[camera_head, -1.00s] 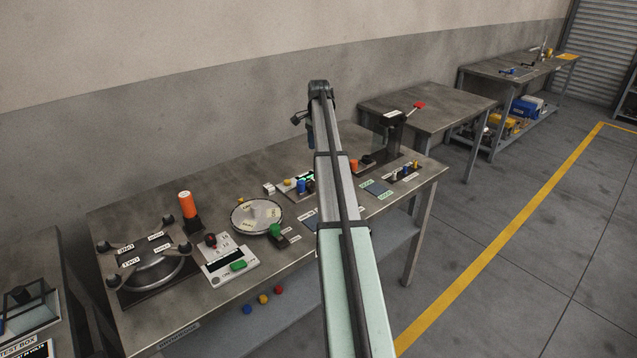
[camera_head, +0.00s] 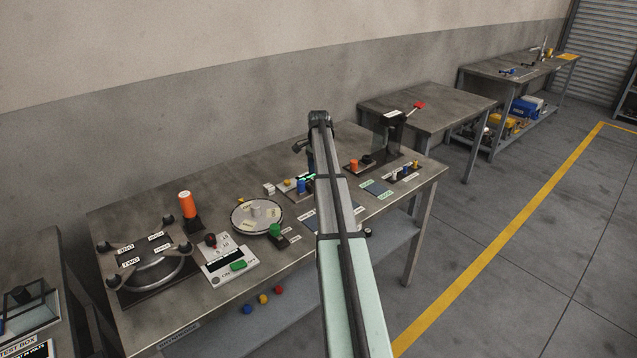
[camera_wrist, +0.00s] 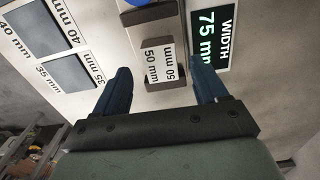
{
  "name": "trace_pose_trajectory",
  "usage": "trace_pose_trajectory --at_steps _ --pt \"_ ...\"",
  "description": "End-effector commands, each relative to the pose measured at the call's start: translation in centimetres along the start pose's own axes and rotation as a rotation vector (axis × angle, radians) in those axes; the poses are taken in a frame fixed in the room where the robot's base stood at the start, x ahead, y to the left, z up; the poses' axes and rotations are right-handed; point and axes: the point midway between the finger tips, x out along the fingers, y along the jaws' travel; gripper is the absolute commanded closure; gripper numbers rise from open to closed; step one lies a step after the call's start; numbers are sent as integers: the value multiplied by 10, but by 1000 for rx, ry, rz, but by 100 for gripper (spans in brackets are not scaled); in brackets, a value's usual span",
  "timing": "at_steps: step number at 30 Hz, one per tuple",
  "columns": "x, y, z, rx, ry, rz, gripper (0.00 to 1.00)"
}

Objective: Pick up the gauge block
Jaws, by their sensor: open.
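The gauge block (camera_wrist: 160,62), a small brown-grey block with a white label reading 50 mm, shows in the wrist view. My gripper (camera_wrist: 162,70) has its two blue fingers apart, one on each side of the block's label end. No contact with the block can be made out. A blue part (camera_wrist: 137,2) is cut off at the top edge beyond the block. In the head view my gripper (camera_head: 311,164) is low over the workbench (camera_head: 335,146), behind my arm. I cannot make out the block there.
A display (camera_wrist: 212,38) reading WIDTH 75 mm lies right of the block. Slots marked 40 mm and 35 mm (camera_wrist: 66,72) lie left. On the bench, a blue knob (camera_head: 301,186), a round dial plate (camera_head: 239,222) and an orange cylinder (camera_head: 186,205) stand nearby.

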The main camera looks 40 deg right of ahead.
Motion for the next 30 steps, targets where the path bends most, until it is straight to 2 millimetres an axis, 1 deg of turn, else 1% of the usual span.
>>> trace_pose_trajectory --at_steps 1,6,9,14,30 --pt "8 -1 0 0 -1 2 28" --pt "28 -1 0 0 -1 1 28" --pt "32 -1 0 0 0 1 28" --pt "32 -1 0 0 0 0 28" --pt "32 -1 0 0 0 1 78"
